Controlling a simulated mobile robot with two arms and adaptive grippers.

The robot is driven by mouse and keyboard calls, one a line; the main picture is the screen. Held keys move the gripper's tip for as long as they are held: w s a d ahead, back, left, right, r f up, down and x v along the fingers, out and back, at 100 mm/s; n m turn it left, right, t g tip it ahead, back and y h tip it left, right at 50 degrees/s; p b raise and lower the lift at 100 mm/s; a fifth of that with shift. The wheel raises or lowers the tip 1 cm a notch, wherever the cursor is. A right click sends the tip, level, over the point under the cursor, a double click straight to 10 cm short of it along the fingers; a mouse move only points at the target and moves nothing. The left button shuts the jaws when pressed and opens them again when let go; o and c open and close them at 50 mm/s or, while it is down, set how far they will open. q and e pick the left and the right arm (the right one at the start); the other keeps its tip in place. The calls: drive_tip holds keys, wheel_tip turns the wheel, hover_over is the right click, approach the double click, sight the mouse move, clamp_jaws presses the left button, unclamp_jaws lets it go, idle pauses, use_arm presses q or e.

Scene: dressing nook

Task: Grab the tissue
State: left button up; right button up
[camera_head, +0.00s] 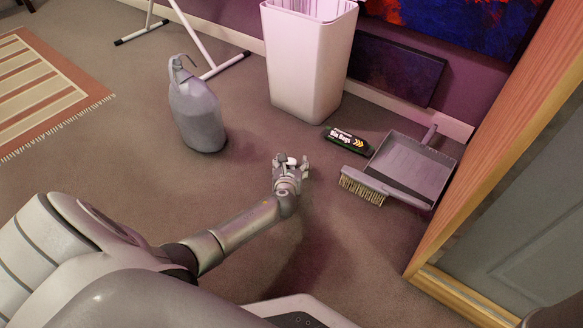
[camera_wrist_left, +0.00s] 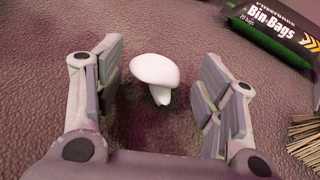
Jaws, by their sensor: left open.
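A small white tissue (camera_wrist_left: 156,76), mushroom-shaped with a rounded top and narrow lower part, shows in the left wrist view. It appears centred between the two fingers of my left gripper (camera_wrist_left: 165,88), with visible gaps on both sides. My left gripper (camera_head: 291,164) is open and low over the carpet in the head view, where its fingers largely hide the tissue (camera_head: 292,160). I cannot tell how far the tissue lies below the fingertips. My right gripper is not in view.
A black bin-bags roll (camera_head: 347,141) lies right of the gripper, beside a grey dustpan (camera_head: 412,165) and a brush (camera_head: 365,184). A white bin (camera_head: 308,62) stands behind. A grey jug-like container (camera_head: 197,112) stands left. Carpet around the gripper is clear.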

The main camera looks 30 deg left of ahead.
use_arm(q)
drive_tip(key=shift+w, duration=0.1)
drive_tip(key=c, duration=0.7)
drive_tip(key=shift+c, duration=0.2)
